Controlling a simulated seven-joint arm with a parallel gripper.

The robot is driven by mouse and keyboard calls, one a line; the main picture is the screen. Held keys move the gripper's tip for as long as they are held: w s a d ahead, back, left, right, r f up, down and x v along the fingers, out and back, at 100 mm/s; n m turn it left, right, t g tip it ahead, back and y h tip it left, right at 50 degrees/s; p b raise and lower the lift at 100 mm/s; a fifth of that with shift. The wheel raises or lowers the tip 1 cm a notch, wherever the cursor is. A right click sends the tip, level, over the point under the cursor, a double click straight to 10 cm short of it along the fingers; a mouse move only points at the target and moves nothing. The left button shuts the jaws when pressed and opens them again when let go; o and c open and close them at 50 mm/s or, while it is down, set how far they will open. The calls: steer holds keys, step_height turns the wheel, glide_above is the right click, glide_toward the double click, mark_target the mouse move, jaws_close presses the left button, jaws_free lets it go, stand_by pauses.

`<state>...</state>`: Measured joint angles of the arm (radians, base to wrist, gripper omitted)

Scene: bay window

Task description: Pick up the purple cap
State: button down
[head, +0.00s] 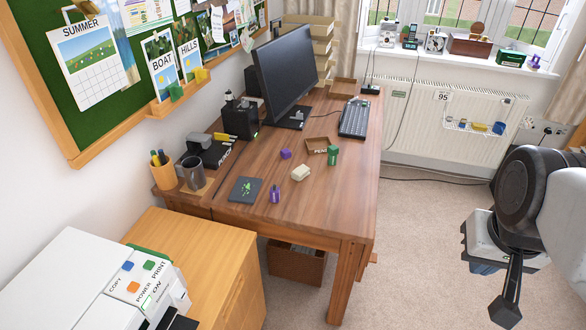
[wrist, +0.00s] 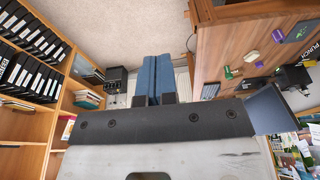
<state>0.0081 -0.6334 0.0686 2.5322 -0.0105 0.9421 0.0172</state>
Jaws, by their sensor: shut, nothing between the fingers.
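A small purple cap (head: 286,154) lies on the wooden desk, behind a cream block and left of a small open cardboard box. In the wrist view the purple cap (wrist: 251,56) is a small spot on the desk at upper right. A second purple thing, a small bottle (head: 274,194), stands nearer the desk's front edge, beside a dark card. My gripper (wrist: 153,62) shows two blue fingers pressed together, with nothing between them. In the head view my arm hangs at the far right over the carpet, well apart from the desk, and the fingertips are mostly hidden.
The cream block (head: 300,173), green bottle (head: 333,155) and cardboard box (head: 317,145) are close around the cap. A printer (head: 80,275) is at lower left. Carpet between arm and desk is clear.

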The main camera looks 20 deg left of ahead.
steer(key=c, duration=0.6)
jaws_free()
steer(key=shift+c, duration=0.2)
